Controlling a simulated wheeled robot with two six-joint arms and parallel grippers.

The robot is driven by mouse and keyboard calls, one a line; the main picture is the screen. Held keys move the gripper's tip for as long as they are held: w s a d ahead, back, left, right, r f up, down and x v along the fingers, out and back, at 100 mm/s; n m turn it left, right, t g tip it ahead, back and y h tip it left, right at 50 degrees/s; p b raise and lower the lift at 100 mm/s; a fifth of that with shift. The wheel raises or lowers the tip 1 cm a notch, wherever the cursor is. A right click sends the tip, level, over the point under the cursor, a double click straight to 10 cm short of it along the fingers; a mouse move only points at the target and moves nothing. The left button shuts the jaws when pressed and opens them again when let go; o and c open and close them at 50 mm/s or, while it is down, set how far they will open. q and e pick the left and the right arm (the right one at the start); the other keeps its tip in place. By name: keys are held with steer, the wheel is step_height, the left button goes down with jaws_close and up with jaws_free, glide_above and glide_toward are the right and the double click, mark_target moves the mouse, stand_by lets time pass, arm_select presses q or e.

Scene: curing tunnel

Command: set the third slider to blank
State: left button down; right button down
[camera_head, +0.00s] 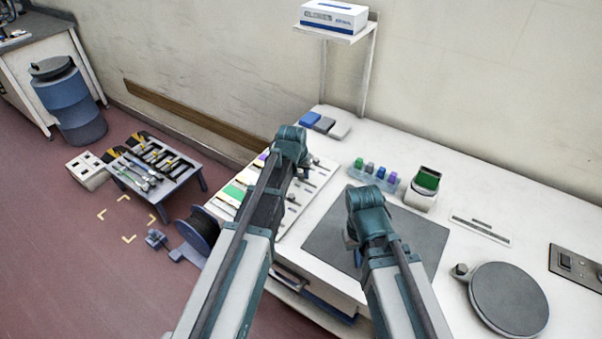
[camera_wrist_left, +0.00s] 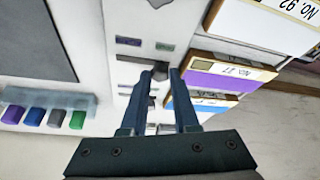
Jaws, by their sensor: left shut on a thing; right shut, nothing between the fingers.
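A white slider panel (camera_head: 318,183) with several short slots and dark knobs stands on the left part of the white bench. Colored cards, one green (camera_head: 234,191), line its left side. My left gripper (camera_head: 301,174) is over the panel. In the left wrist view its two fingers (camera_wrist_left: 160,76) are shut on a small dark slider knob (camera_wrist_left: 157,88). Small purple (camera_wrist_left: 128,41) and green (camera_wrist_left: 165,46) marks show on the panel there. I cannot tell which slider is held. My right gripper (camera_head: 351,242) is shut and empty above the grey mat (camera_head: 325,232).
A clear rack of colored-capped items (camera_head: 374,176) and a green-topped device (camera_head: 427,182) stand behind the mat. A round grey plate (camera_head: 508,298) is at right. Blue and grey blocks (camera_head: 325,124) lie at the back. A purple card (camera_wrist_left: 222,77) is close beside the left fingers.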

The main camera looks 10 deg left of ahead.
stand_by(0.9)
arm_select(q)
steer(key=shift+s+d, duration=0.25)
steer(key=shift+d, duration=0.3)
steer(key=shift+s+d, duration=0.2)
steer(key=shift+d, duration=0.3)
steer(key=c, duration=0.7)
jaws_free()
steer(key=shift+o, duration=0.2)
steer(key=shift+r, duration=0.1)
arm_select(e)
steer(key=shift+r, duration=0.1)
arm_select(q)
steer(key=p+v, duration=1.2)
steer(key=v, duration=0.1)
steer(key=shift+r+p, duration=0.25)
steer(key=shift+p, duration=0.15)
arm_select(e)
step_height(320, 180, up, 13)
steer(key=shift+f, duration=0.2)
